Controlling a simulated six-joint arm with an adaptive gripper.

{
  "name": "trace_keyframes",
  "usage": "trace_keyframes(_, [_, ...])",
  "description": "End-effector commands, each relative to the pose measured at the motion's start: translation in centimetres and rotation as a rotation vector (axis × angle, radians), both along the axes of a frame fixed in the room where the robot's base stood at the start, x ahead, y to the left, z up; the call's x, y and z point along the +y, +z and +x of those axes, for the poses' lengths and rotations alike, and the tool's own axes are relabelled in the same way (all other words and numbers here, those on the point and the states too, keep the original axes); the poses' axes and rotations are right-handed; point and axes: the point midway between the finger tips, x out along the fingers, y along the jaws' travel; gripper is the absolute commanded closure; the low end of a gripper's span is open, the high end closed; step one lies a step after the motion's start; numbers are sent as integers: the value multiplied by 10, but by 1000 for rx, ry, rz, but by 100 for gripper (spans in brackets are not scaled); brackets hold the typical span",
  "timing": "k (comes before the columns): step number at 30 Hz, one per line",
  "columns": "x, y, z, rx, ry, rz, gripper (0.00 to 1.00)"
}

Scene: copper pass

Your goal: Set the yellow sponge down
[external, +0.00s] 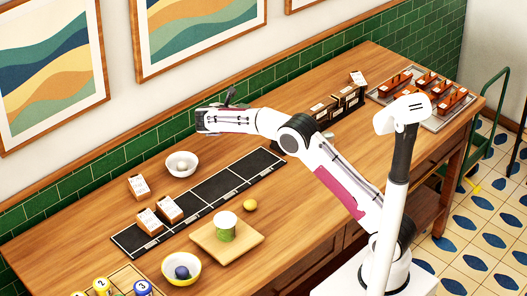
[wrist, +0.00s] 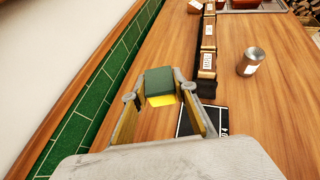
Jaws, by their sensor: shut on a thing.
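The yellow sponge (wrist: 163,99) has a dark green top and shows yellow below it. In the wrist view it sits between the fingertips of my gripper (wrist: 157,90), which is shut on it. It appears held above the wooden counter, near the green tile wall. In the external view my gripper (external: 205,121) reaches left, raised over the back of the counter; the sponge is hard to make out there.
A black sectioned mat (external: 200,205) lies along the counter. A metal can (wrist: 251,63) stands right in the wrist view.

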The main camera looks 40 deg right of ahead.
Motion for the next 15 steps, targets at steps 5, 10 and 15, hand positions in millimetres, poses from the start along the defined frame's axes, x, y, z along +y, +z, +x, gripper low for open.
trace_keyframes(5, [17, -4, -24, 2, -10, -1, 86])
trace_keyframes(10, [29, -10, -49, 2, -28, -1, 86])
trace_keyframes(15, [39, -17, -77, 3, -52, -1, 86])
